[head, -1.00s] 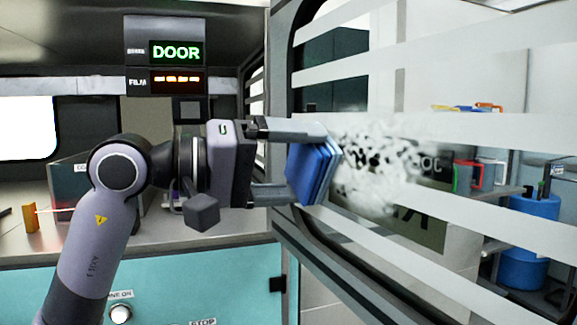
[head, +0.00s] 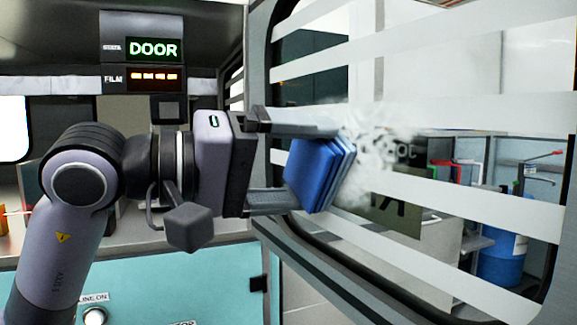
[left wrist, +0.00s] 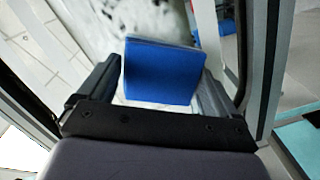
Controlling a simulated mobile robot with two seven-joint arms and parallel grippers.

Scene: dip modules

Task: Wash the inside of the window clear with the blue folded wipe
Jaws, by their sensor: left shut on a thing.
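My left gripper (head: 318,165) is shut on the blue folded wipe (head: 312,176), which sits between its two fingers. The wipe also shows in the left wrist view (left wrist: 162,72), between the fingertips. The window (head: 470,190) fills the right half of the head view, with slanting white stripes across it. The wipe is at the left part of the pane; whether it touches the glass I cannot tell. A whitish film patch with dark speckles (head: 375,150) lies on the glass just right of the wipe. My right gripper is not in view.
A display panel (head: 153,47) reads DOOR above FILM with orange bars. A dark window frame (head: 262,120) borders the pane at left. A teal cabinet (head: 190,280) stands below the counter. Beyond the glass are a blue drum (head: 502,258) and shelving.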

